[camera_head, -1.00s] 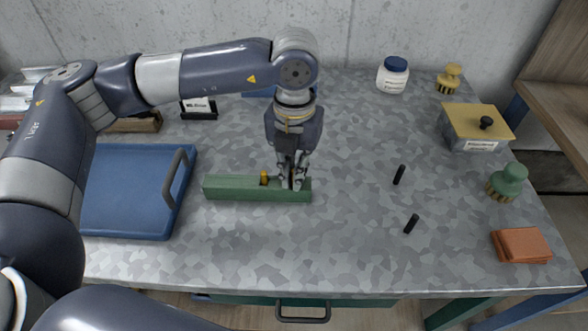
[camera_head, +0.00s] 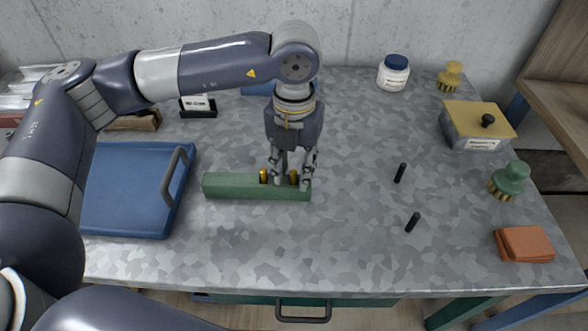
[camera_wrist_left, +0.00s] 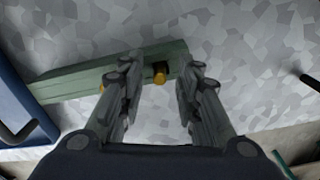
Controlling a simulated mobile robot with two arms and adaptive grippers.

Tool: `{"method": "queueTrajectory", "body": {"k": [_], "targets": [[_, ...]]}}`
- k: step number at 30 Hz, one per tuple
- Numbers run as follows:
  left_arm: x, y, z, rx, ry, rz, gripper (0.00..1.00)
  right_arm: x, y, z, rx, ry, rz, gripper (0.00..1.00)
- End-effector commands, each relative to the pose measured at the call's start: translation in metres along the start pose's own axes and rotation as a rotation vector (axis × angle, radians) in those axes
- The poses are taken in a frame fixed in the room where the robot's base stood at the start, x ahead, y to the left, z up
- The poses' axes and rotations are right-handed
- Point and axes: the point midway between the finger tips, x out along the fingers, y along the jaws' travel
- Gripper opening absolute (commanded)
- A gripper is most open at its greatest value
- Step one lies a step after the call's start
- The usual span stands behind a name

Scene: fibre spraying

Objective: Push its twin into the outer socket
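A long green block (camera_head: 235,187) lies on the metal table, with two yellow pegs standing in its top. One yellow peg (camera_head: 264,176) stands near the block's middle. The other yellow peg (camera_head: 293,178) stands nearer the block's right end, between my left gripper's fingers. My left gripper (camera_head: 291,184) points down over the block, its fingers spread either side of that peg. The left wrist view shows the peg (camera_wrist_left: 160,75) between the apart fingers (camera_wrist_left: 156,98); the other peg is partly hidden behind a finger. How deep the pegs sit is unclear. My right gripper is not in view.
Two black pegs (camera_head: 400,172) (camera_head: 412,222) stand right of the block. A blue tray (camera_head: 120,218) with a handle lies left. A yellow-lidded box (camera_head: 460,125), green-topped brush (camera_head: 510,180) and orange cloths (camera_head: 523,244) are at the right. The front table area is clear.

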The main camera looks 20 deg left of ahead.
Motion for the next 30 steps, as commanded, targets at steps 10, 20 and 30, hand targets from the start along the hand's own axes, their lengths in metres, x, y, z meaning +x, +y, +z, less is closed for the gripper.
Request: {"method": "queueTrajectory", "body": {"k": [10,20,30], "targets": [[-0.074,-0.001,0.001,0.0,-0.009,-0.003,0.31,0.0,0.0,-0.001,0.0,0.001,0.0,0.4],[-0.111,-0.001,0.0,0.0,-0.007,-0.003,0.31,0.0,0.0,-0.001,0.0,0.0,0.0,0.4],[-0.112,-0.001,0.0,0.0,-0.006,-0.003,0.31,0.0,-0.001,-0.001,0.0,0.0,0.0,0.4]]}}
